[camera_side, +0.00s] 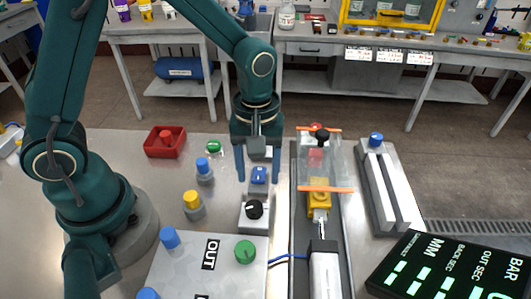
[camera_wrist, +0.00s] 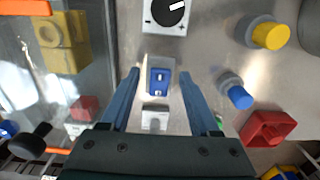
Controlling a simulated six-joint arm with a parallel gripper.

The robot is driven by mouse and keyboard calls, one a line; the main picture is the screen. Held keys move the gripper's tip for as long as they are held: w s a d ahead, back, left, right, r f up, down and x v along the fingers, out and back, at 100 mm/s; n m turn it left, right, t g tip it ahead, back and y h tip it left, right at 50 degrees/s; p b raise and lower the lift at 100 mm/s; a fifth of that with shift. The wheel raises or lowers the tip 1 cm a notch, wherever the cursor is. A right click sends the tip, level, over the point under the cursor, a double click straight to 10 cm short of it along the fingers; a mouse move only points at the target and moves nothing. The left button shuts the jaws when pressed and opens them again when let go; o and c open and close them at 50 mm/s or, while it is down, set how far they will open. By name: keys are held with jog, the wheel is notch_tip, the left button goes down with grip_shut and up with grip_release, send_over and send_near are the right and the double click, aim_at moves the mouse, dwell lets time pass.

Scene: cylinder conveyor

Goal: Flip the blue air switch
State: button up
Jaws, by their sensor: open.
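The blue air switch (camera_side: 259,174) is a small blue block with white marks, mounted on a pale base on the metal table. In the wrist view the blue switch (camera_wrist: 159,82) lies between the fingers, near their tips. My gripper (camera_side: 258,180) points down over it, with one blue finger on each side. In the wrist view my gripper (camera_wrist: 159,73) is open, with a visible gap between each finger and the switch. Nothing is held. I cannot tell how far the fingertips are above the table.
A black dial on a white box (camera_side: 254,210) stands just in front of the switch. A blue button (camera_side: 204,166) and a yellow button (camera_side: 192,200) are to the left. A red tray (camera_side: 165,142) is farther back. The conveyor with clear guard (camera_side: 335,165) runs close on the right.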

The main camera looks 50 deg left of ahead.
jog(key=shift+f, duration=0.15)
grip_shut()
jog(key=shift+s+d+f+t+y, duration=0.1)
jog(key=shift+s+t+y, duration=0.05)
jog(key=shift+t+y, duration=0.3)
jog(key=shift+s+d+t+y, duration=0.1)
jog(key=shift+t+y, duration=0.25)
jog(key=shift+y, duration=0.1)
grip_release()
jog(key=shift+v, duration=2.55)
